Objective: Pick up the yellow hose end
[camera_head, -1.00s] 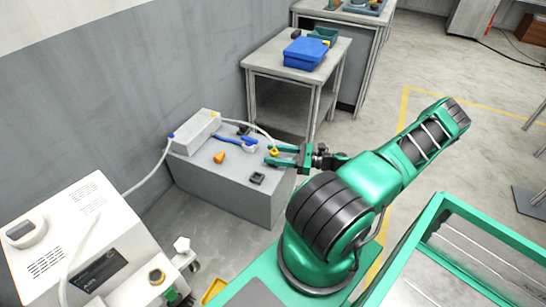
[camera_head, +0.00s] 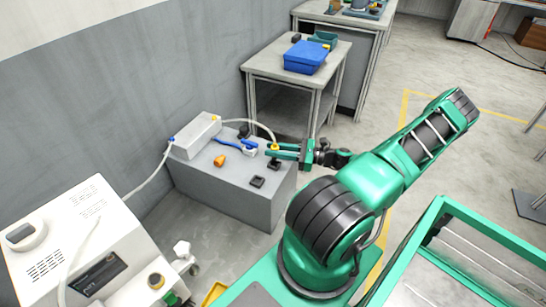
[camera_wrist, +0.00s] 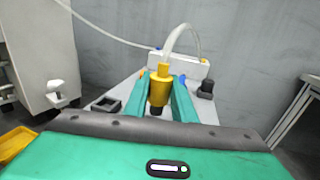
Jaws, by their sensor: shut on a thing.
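The yellow hose end (camera_head: 275,147) is between the two green fingers of my gripper (camera_head: 274,152), a little above the grey block. In the wrist view the hose end (camera_wrist: 160,88) stands upright between the fingertips, with a dark lower tip and the pale hose (camera_wrist: 181,34) arching from its top. My gripper is shut on it. The hose (camera_head: 258,125) runs back to the yellow port on the white box (camera_head: 197,136). In the head view a black socket (camera_head: 273,165) shows on the block below the hose end.
The grey block (camera_head: 225,191) also bears a black square piece (camera_head: 257,182), an orange piece (camera_head: 220,160) and a blue tool (camera_head: 233,144). A white machine (camera_head: 85,240) stands at the left. A table with a blue box (camera_head: 305,57) stands behind.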

